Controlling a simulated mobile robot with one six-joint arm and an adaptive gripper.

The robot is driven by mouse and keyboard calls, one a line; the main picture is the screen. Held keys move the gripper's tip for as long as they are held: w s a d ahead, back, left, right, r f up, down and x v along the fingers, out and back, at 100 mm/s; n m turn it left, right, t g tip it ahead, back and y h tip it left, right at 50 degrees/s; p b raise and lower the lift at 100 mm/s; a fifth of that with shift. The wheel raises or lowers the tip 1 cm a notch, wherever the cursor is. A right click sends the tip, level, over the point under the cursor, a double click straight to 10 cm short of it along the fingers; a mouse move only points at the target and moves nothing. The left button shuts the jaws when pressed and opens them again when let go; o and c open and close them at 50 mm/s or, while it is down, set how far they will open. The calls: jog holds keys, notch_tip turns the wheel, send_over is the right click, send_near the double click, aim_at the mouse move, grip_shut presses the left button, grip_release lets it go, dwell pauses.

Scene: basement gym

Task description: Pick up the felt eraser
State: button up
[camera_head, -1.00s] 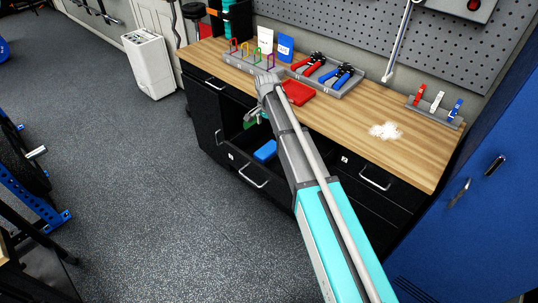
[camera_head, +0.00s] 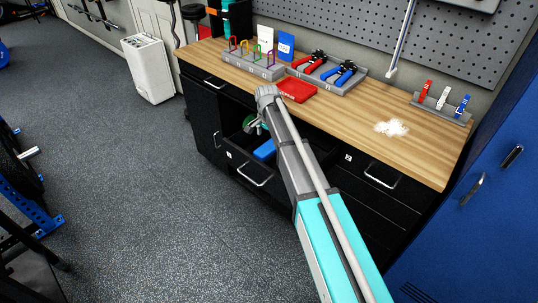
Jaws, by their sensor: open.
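A blue block (camera_head: 265,150), which may be the felt eraser, lies in the open drawer (camera_head: 230,168) under the workbench. My arm covers part of the drawer, and its right side is hidden. A green item (camera_head: 247,121) shows deeper in the drawer, mostly behind my gripper. My gripper (camera_head: 252,128) is open and appears empty, above the drawer and up and left of the blue block. Its fingers are small in this view, and I cannot tell their exact height.
The wooden benchtop (camera_head: 350,125) holds a red tray (camera_head: 297,90), a rack with red and blue pliers (camera_head: 343,73), a clip rack (camera_head: 440,108) and white powder (camera_head: 391,127). A blue cabinet (camera_head: 480,200) stands at right.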

aim_at(268, 147)
jog(key=shift+f, duration=0.2)
dwell(0.3)
jog(key=shift+s+f+b, duration=0.1)
jog(key=shift+f+b, duration=2.4)
jog(key=shift+b, duration=0.1)
jog(key=c, duration=1)
jog(key=shift+c, duration=0.2)
jog(key=shift+r, duration=0.2)
notch_tip(268, 147, up, 10)
jog(key=p, duration=1)
jog(key=shift+f, duration=0.2)
